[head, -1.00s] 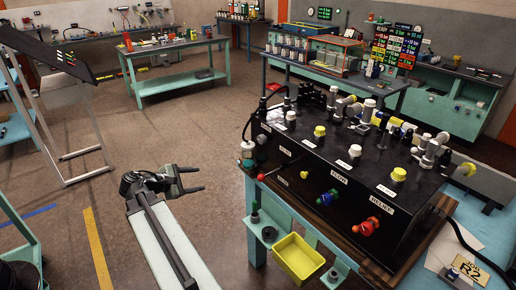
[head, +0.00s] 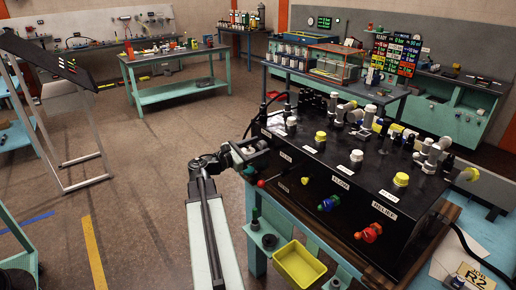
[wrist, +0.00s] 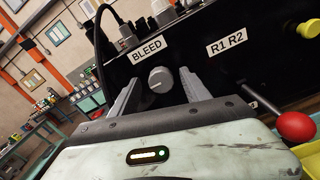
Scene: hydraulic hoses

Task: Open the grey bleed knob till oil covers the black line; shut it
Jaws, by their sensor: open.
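The grey bleed knob (wrist: 160,80) is a round knob with a pale pointer mark, on the black panel under the BLEED label (wrist: 147,51) in the wrist view. My gripper (wrist: 160,90) is open, with one finger on each side of the knob; a gap shows on both sides, and I cannot tell whether either finger touches it. In the head view my gripper (head: 258,150) is at the left end of the black console (head: 330,170) and hides the knob. I cannot make out the oil or a black line in either view.
A red ball-ended handle (wrist: 296,126) is close to the right of my gripper. A dark hose (wrist: 99,45) runs down left of the label. Blue (head: 328,203) and red (head: 369,232) knobs are on the console front, above a yellow tray (head: 299,264).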

